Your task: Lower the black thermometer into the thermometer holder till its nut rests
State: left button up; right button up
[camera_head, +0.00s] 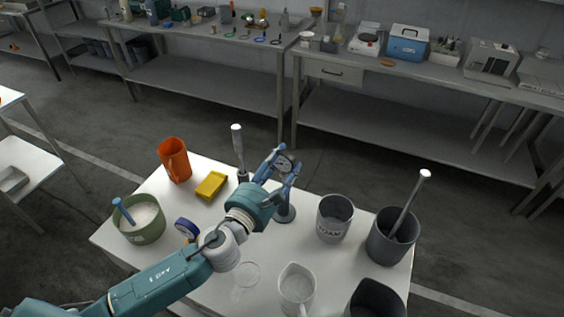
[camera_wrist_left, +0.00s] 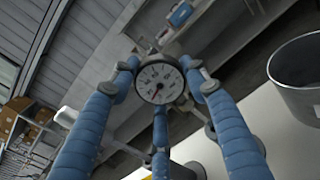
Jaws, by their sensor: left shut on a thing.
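My left gripper (camera_head: 284,166) reaches over the white table from the left and is shut on a dial thermometer. Its round white face with a dark rim (camera_head: 284,163) shows between the fingers. In the left wrist view, the thermometer's dial (camera_wrist_left: 160,83) faces the camera, with the blue fingers of my left gripper (camera_wrist_left: 158,80) around it. A blue-grey stand with a round base (camera_head: 285,214), which looks like the thermometer holder, is just below the gripper. The thermometer's stem and nut are hidden, so I cannot tell whether it is in the holder. My right gripper is not in view.
Right of the gripper are a grey beaker (camera_head: 334,218) and a dark grey tank (camera_head: 392,238) with a leaning rod.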

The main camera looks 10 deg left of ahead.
aim_at(281, 174)
pick_arm(q)
jog(key=shift+f+b, duration=1.2)
jog(key=shift+f, duration=0.5)
jog(key=shift+f+b, duration=1.2)
jog(key=shift+f, duration=0.25)
jog(key=o, duration=1.3)
jog(key=shift+c, duration=0.2)
jog(key=v, duration=1.2)
